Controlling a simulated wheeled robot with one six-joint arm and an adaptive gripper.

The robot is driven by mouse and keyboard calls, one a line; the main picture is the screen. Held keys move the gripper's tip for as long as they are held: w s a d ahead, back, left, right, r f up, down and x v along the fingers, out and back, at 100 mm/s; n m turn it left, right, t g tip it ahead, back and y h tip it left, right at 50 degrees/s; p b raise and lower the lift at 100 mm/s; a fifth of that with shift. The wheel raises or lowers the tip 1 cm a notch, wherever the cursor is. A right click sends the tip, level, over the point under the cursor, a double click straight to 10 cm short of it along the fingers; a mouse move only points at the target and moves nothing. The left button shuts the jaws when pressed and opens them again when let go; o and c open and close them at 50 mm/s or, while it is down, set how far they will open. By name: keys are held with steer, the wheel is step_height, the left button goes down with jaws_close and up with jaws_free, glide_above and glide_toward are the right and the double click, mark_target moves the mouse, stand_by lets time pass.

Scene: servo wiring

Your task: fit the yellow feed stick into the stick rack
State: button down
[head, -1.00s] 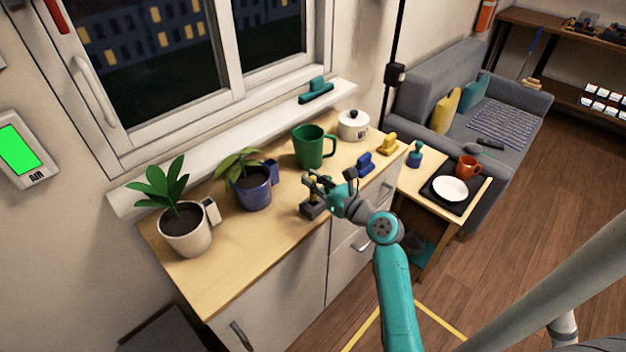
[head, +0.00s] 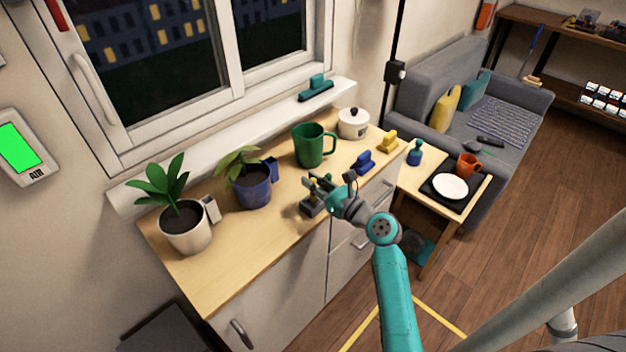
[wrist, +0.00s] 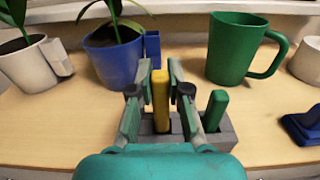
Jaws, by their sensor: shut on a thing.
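The yellow feed stick (wrist: 160,95) stands upright between the fingers of my gripper (wrist: 158,100), which is shut on it. In the head view the yellow stick (head: 312,187) shows just at the fingertips of my gripper (head: 322,187). The grey stick rack (wrist: 226,137) is on the counter under the gripper, and it also shows in the head view (head: 307,209). The stick's lower end is at the rack's left part; how deep it sits there I cannot tell. A green stick (wrist: 215,108) stands in the rack's right part.
A blue pot (wrist: 112,58) with a plant and a white pot (wrist: 35,65) stand behind to the left. A green mug (wrist: 236,48) stands behind to the right. The counter's front left is clear.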

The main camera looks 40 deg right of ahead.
steer(key=shift+f, duration=1.25)
steer(key=c, duration=1)
jaws_free()
steer(key=shift+c, duration=0.2)
steer(key=s, duration=1.2)
steer(key=shift+d, duration=0.2)
steer(key=shift+f, duration=0.1)
